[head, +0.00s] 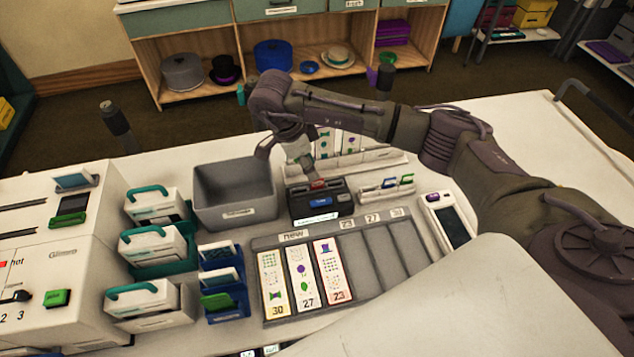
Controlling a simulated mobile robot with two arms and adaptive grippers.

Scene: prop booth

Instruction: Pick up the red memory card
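The red memory card (318,183) is a small red piece at the top of a black card reader (320,201) in the middle of the table. Only a small part of it shows, and it looks seated in the reader. My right gripper (286,158) hangs just above and to the left of the card, with its fingers spread apart. Nothing shows between the fingers, and they look clear of the card. My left gripper is not in view.
A grey open bin (235,192) stands left of the reader. A small rack of coloured cards (386,188) and a handheld device (447,221) stand to its right. A slotted tray (374,262) with three printed strips lies in front. White cases (152,247) fill the left.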

